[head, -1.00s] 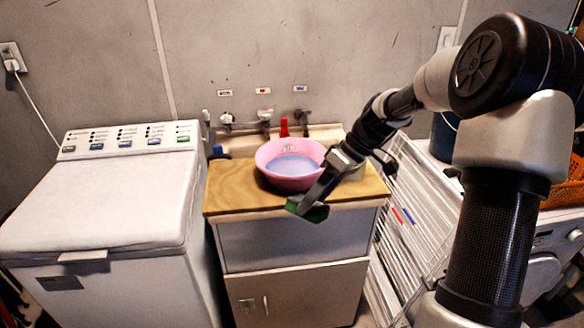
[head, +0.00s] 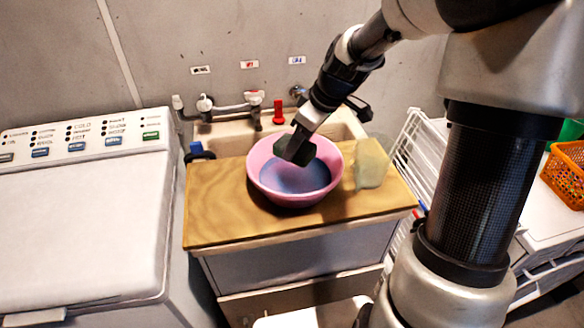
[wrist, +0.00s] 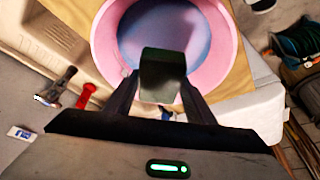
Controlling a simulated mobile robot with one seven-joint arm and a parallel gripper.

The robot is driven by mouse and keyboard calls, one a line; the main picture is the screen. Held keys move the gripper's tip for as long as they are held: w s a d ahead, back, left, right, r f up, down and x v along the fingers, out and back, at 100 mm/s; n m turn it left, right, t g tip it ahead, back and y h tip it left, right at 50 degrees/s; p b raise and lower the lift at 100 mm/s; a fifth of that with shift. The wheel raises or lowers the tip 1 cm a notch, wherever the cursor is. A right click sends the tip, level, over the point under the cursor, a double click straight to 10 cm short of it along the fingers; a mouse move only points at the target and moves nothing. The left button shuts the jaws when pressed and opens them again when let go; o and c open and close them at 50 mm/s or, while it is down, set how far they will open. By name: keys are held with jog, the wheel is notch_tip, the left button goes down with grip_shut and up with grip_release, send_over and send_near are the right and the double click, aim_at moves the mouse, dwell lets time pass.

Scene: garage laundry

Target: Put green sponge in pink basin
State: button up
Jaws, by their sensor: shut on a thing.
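The pink basin (head: 264,189) stands on the wooden board (head: 213,214) over the sink and has a bluish inside. My gripper (head: 294,146) is above the basin, over its back part in the head view. It is shut on the green sponge (head: 297,151), which looks very dark here. In the wrist view the sponge (wrist: 163,77) sits between the two fingers, with the basin (wrist: 105,42) behind it. The sponge appears to be above the basin's floor; its exact height I cannot tell.
A white washing machine (head: 80,220) stands at the left. Taps (head: 228,108) and a red object (head: 279,111) are behind the basin. A translucent greenish container (head: 372,163) stands right of it on the board. An orange basket (head: 566,176) is at the far right.

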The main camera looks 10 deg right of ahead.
aim_at(311, 153)
jog(key=f, duration=0.4)
jog(key=shift+s+f, duration=0.2)
jog(key=shift+f, duration=0.2)
jog(key=shift+w+f+b, duration=0.1)
jog(key=shift+f+b, duration=0.25)
jog(key=shift+f, duration=2.05)
jog(key=o, duration=1)
jog(key=shift+r, duration=0.15)
jog(key=p+v, duration=0.1)
jog(key=v, duration=1.1)
